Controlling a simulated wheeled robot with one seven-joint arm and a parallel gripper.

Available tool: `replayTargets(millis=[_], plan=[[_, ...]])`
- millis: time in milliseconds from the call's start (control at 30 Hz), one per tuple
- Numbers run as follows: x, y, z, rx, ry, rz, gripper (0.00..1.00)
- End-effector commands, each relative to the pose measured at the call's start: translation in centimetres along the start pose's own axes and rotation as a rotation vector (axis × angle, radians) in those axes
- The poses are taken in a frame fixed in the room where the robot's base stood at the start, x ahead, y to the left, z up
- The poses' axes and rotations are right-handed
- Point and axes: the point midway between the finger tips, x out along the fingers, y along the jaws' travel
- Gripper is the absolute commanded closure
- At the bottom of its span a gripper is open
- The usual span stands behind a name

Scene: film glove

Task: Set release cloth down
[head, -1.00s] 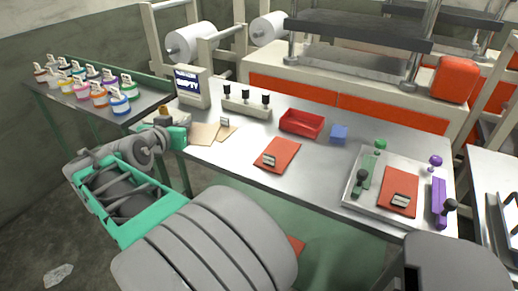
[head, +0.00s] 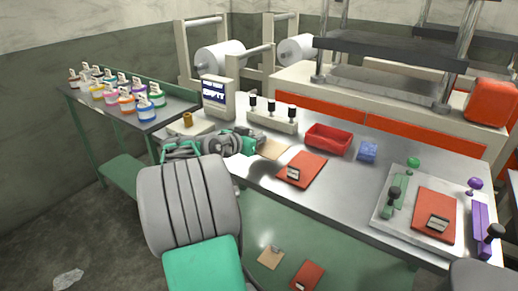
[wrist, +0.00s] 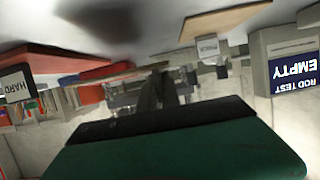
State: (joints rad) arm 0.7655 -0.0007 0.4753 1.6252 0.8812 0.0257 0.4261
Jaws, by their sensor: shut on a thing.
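My gripper (head: 258,143) is low over the left part of the steel table, beside a tan sheet (head: 273,149). In the wrist view its dark fingers (wrist: 160,92) are close together. A thin pale edge (wrist: 125,72) crosses by the fingertips; I cannot tell for sure that it is the release cloth. A white flat patch (head: 240,167) shows just below the gripper in the head view and may be the cloth. The arm hides part of this area.
A red sheet with a tag (head: 302,168), a red tray (head: 328,139) and a blue block (head: 368,150) lie to the right. A display box (head: 217,98) and a knobbed block (head: 272,120) stand behind. Bare steel shows at the table's middle (head: 335,185).

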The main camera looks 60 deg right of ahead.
Motion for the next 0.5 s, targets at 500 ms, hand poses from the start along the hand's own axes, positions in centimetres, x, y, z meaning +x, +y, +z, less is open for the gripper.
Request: replayTargets(millis=[500], plan=[[2.1, -0.7, 3.6, 0.001, 0.001, -0.001, 1.0]])
